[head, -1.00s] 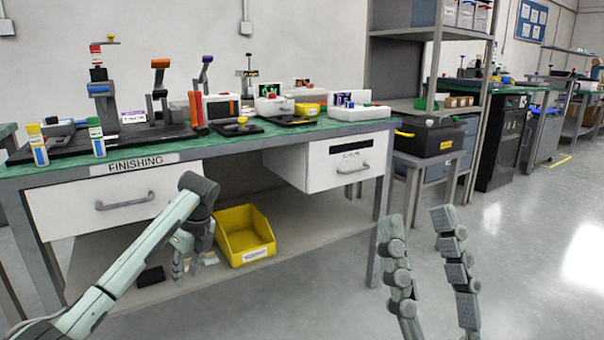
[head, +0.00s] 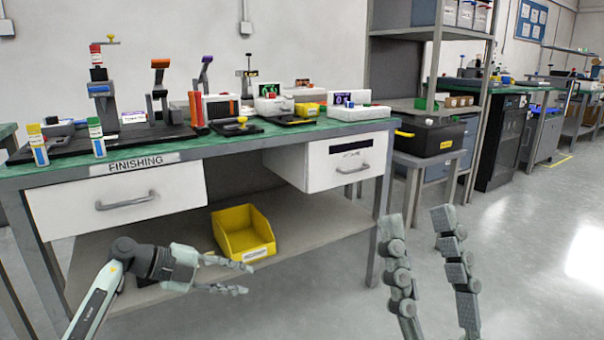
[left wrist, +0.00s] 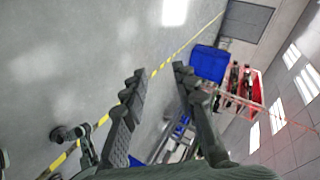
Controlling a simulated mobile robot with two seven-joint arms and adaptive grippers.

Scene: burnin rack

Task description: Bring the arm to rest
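My left gripper (head: 246,277) is in front of the finishing bench's lower shelf, pointing right, with its fingers apart and nothing between them. In the left wrist view the fingers of this gripper (left wrist: 158,82) are spread with open floor showing between them. My right gripper (head: 418,225) stands upright at the lower right, in front of the floor, with its two fingers well apart and empty. Neither gripper visibly touches anything.
The finishing bench (head: 235,143) has closed-looking drawers and tools on top. A yellow bin (head: 243,236) sits on its lower shelf. A small stand with a black case (head: 432,137) is right of it. The wrist view shows a blue bin (left wrist: 208,63) and red crate (left wrist: 240,88).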

